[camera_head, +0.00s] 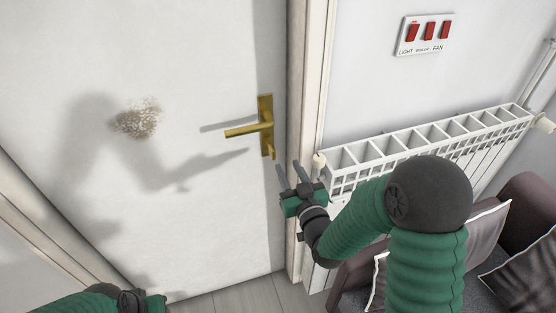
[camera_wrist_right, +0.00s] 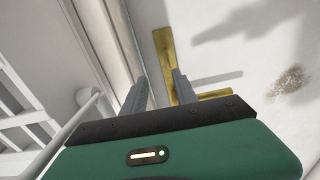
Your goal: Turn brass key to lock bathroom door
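The white door (camera_head: 190,200) is closed in its frame. It carries a brass plate (camera_head: 265,107) with a lever handle (camera_head: 243,130) pointing left; the plate (camera_wrist_right: 164,45) and lever (camera_wrist_right: 214,95) also show in the right wrist view. The small brass key (camera_head: 271,152) sits low on the plate below the lever; I cannot make it out in the right wrist view. My right gripper (camera_head: 288,168) is open and empty, just right of and below the key, apart from it; its spread fingers show in the wrist view (camera_wrist_right: 158,85). My left gripper (camera_head: 152,303) is at the bottom edge, fingers out of sight.
A white radiator (camera_head: 430,140) stands on the wall right of the door frame (camera_head: 308,80), close to my right arm. A switch panel (camera_head: 427,34) with red switches is above it. A dark sofa with cushions (camera_head: 520,265) is at the lower right. Grey floor (camera_head: 245,297) shows below the door.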

